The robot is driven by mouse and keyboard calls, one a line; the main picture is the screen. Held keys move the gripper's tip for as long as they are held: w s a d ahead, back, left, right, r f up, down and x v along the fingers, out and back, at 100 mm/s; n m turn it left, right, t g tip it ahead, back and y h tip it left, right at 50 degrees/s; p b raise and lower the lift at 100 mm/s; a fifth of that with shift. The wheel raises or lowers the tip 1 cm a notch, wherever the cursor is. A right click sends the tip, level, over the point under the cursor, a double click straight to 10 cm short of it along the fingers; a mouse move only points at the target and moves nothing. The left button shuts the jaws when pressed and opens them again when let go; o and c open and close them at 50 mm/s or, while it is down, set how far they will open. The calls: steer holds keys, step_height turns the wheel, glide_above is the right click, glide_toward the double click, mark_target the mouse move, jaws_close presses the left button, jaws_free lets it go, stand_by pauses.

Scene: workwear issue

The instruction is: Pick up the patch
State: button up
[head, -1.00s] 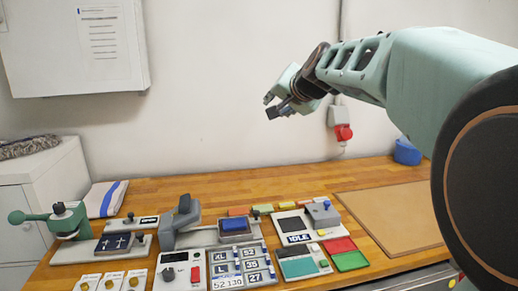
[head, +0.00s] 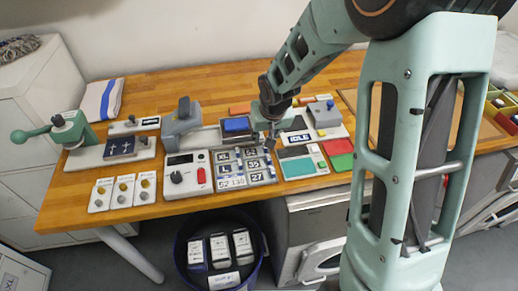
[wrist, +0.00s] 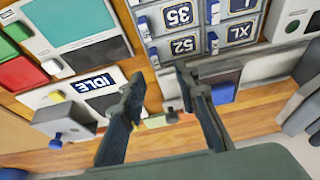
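No single thing is marked plainly as the patch. A dark navy piece with white marks (head: 120,147) lies on the bed of the green lever press at the left. A grey board (head: 245,168) in the middle carries several white-numbered tags, among them 35 and 52; the wrist view shows the 52 tag (wrist: 184,45) just past the fingertips. A blue block (head: 236,125) sits on a grey base behind the board. My gripper (wrist: 160,76) is open and empty, with its fingers apart. In the head view, my gripper (head: 271,138) hangs near the board's back right corner.
A device reading IDLE (head: 297,138) stands right of my gripper, with red (head: 338,146) and green (head: 342,162) pads beside it. A grey stapler-like press (head: 183,122) stands to the left. A dark bin (head: 185,250) is on the floor below.

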mark_target(255, 150)
steer(key=shift+d+p+x, duration=0.15)
steer(key=shift+p+x, duration=0.05)
steer(key=shift+x, duration=1.2)
steer(key=shift+d+p+x, duration=0.2)
steer(key=shift+x, duration=1.2)
steer(key=shift+s, duration=0.2)
steer(key=shift+c, duration=0.6)
jaws_close()
